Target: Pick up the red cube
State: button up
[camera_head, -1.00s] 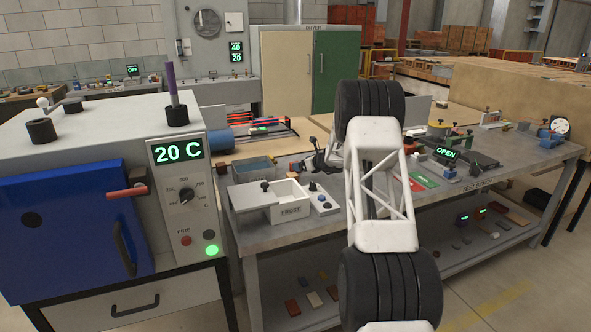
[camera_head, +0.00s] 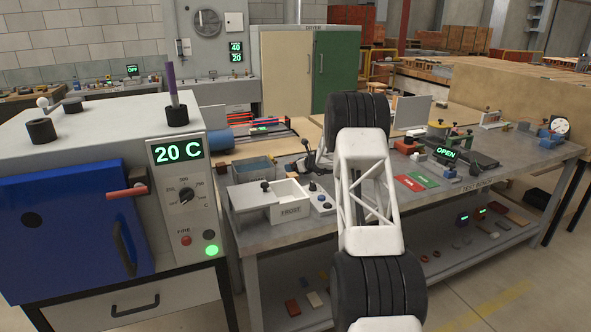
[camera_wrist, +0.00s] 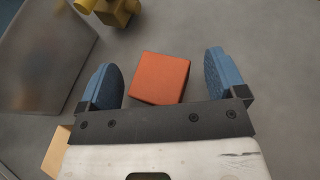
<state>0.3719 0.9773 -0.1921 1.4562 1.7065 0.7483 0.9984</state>
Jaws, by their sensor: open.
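The red cube (camera_wrist: 160,78), orange-red in this light, sits on a grey surface in the wrist view. My gripper (camera_wrist: 164,62) is open, with one blue finger pad to the left of the cube and one to the right. A gap shows on each side, so neither pad touches it. The cube's near edge lies close to the dark gripper bar in the picture; I cannot tell the height between them. In the head view my arm covers part of the bench, and I cannot make out the fingers or surely pick out the cube there.
A yellow object (camera_wrist: 118,10) and a grey panel (camera_wrist: 40,55) lie beyond the left finger; a tan block (camera_wrist: 56,152) is at lower left. The test bench (camera_head: 300,232) carries a white box (camera_head: 289,200), red and green plates (camera_head: 424,178) and small devices. A furnace (camera_head: 75,235) stands left.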

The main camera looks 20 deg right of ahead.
jog(key=shift+c, duration=0.3)
jog(key=c, duration=1)
jog(key=shift+r, duration=0.15)
jog(key=shift+r, duration=4.9)
